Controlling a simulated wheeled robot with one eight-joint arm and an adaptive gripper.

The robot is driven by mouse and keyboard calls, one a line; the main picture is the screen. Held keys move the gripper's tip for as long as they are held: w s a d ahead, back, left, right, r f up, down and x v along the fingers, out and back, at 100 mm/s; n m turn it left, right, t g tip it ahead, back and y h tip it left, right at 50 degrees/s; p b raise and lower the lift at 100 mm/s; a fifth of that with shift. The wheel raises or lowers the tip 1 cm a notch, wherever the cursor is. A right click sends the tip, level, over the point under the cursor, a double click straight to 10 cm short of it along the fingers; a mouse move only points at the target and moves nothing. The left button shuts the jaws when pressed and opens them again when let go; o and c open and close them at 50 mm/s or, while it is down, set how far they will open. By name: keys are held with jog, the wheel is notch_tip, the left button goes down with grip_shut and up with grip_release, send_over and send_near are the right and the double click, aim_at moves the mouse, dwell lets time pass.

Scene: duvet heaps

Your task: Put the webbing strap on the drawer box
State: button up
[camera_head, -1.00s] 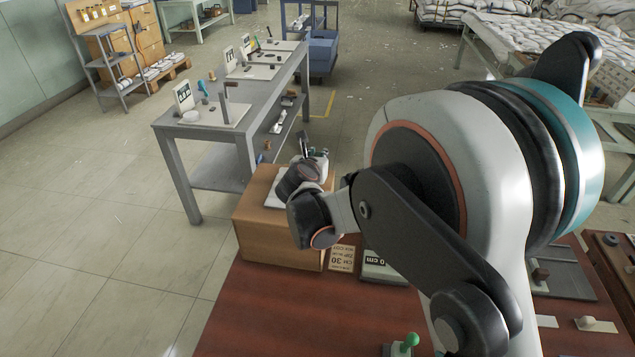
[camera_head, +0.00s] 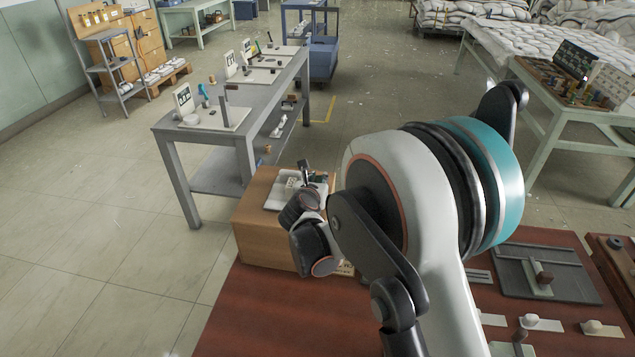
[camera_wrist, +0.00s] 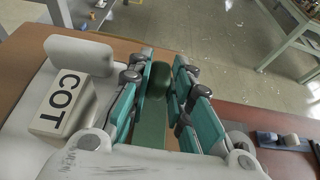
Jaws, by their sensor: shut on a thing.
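A green piece, seemingly the webbing strap (camera_wrist: 151,125), lies between the teal fingers of my gripper (camera_wrist: 160,85) in the wrist view. My gripper is shut on it, and the fingers hide part of it. A brown box (camera_head: 262,233), which may be the drawer box, stands at the far left end of the red-brown table in the head view. Its brown top (camera_wrist: 112,45) shows in the wrist view. My gripper is over or close to this box; the gap is not clear. My wrist hides part of the box in the head view.
A white tray (camera_head: 275,199) lies on the box, and a white block marked COT (camera_wrist: 63,102) stands beside my fingers. The red-brown table (camera_head: 275,310) is clear at its front left. A grey bench (camera_head: 190,150) stands behind it. A dark fixture (camera_head: 545,275) lies at right.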

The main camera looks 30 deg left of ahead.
jog(key=o, duration=0.9)
jog(key=shift+f, duration=0.1)
jog(key=shift+c, duration=0.2)
jog(key=shift+s+r, duration=0.15)
jog(key=shift+r, duration=0.1)
jog(key=p+v, duration=0.2)
jog(key=v, duration=0.9)
jog(key=shift+s+d+r, duration=0.15)
jog(key=shift+s, duration=0.15)
